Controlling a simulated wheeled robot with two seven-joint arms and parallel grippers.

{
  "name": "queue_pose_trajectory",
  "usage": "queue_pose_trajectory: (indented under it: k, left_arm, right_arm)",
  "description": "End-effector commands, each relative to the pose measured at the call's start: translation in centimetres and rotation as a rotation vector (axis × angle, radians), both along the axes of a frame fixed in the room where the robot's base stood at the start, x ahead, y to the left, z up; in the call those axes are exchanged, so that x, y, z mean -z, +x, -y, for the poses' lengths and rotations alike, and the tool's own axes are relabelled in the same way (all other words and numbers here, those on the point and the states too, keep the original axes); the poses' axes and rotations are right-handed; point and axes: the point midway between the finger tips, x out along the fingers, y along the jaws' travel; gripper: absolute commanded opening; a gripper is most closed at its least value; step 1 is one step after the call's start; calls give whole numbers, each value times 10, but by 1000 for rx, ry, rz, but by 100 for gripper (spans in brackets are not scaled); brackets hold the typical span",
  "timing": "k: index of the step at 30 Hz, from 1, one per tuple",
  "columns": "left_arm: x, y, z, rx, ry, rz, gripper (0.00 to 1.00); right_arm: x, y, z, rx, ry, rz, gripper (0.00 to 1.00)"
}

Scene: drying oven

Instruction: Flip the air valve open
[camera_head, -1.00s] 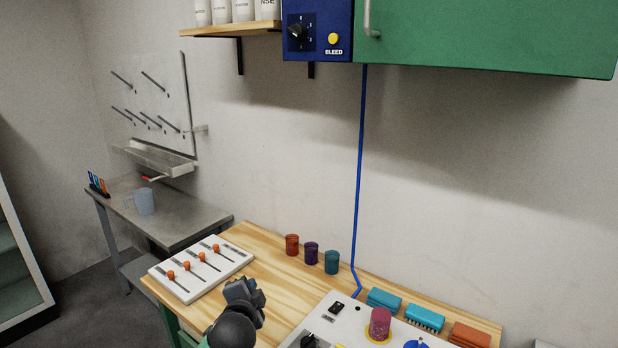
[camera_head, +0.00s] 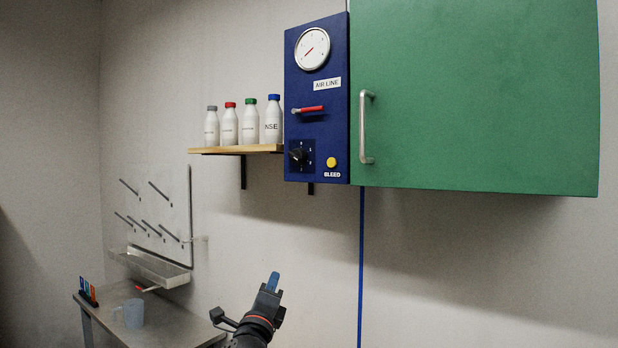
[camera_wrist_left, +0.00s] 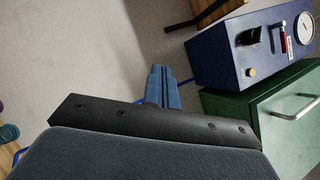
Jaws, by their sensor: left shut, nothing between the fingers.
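The air valve is a red lever (camera_head: 310,109) on the blue panel (camera_head: 340,120), just under the "AIR LINE" label (camera_head: 327,84). The lever lies about level, its red handle pointing right from a metal pivot. My left gripper (camera_head: 273,281) is below the panel and to its left, pointing up, apart from everything. Its blue fingers are shut and empty. In the left wrist view the fingers (camera_wrist_left: 161,87) are together, and the blue panel (camera_wrist_left: 225,55) is beyond them to the right, with the red lever (camera_wrist_left: 284,43) small on it. My right gripper is not in view.
A round gauge (camera_head: 312,48), a black knob (camera_head: 298,155) and a yellow bleed button (camera_head: 331,162) share the panel. A green cabinet (camera_head: 480,100) with a metal handle (camera_head: 364,127) adjoins it on the right. A shelf (camera_head: 235,150) with bottles is at left. Wall space below is clear.

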Motion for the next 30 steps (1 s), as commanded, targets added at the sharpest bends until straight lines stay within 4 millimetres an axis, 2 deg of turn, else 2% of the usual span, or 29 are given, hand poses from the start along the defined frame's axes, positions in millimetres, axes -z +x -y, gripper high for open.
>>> queue_pose_trajectory:
  k: [1,3,18,24,30]
  left_arm:
    - [-17,2,2,-5,39,40,0]
    - [-36,3,6,-13,94,90,0]
    - [-171,0,30,-113,479,452,0]
    - [-216,-7,36,-169,619,581,0]
    - [-243,-12,40,-209,705,661,0]
  right_arm:
    - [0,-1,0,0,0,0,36]
    - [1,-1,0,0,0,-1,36]
    - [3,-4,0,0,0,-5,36]
    - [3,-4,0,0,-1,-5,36]
    - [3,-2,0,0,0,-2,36]
